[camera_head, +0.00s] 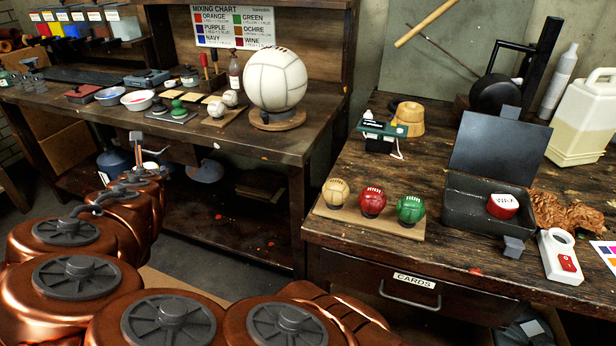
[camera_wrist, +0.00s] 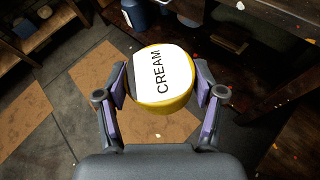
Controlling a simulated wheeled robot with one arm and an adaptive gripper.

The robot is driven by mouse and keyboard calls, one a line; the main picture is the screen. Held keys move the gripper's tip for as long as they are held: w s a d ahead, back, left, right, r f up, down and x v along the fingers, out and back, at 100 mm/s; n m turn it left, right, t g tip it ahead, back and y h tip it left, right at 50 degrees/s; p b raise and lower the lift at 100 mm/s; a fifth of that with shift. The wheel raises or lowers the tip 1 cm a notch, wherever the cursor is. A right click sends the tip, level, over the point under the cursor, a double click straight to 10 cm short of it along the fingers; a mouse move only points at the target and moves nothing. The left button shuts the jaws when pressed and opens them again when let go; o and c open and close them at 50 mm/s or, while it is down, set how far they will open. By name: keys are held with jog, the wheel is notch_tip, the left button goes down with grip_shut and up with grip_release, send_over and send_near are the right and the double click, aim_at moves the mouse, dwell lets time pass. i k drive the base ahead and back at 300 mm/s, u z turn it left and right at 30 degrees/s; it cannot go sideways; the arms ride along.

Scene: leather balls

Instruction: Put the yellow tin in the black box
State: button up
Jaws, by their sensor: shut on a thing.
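In the wrist view, my gripper (camera_wrist: 161,88) is shut on the yellow tin (camera_wrist: 163,105), with its purple-padded fingers on either side. The tin's white top label reads CREAM, and the floor shows below it. In the head view, my copper arm extends along the left side; the tin cannot be made out clearly there. The black box (camera_head: 470,226) stands open on the right bench, its dark lid (camera_head: 500,146) raised at the back. A red tin with a white top (camera_head: 502,206) sits inside, towards the right. My gripper is well away from the box.
Left of the box, a board (camera_head: 330,212) holds yellow, red and green balls. A white switch device (camera_head: 560,257) and crumpled brown material (camera_head: 572,214) lie to its right. A white jug (camera_head: 585,118) stands behind. The left bench (camera_head: 290,150) carries a large white ball.

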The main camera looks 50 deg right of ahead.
aim_at(465, 210)
jog(key=k, duration=0.35)
jog(key=u, duration=1.35)
jog(key=i, duration=0.9)
jog(key=z, duration=2.6)
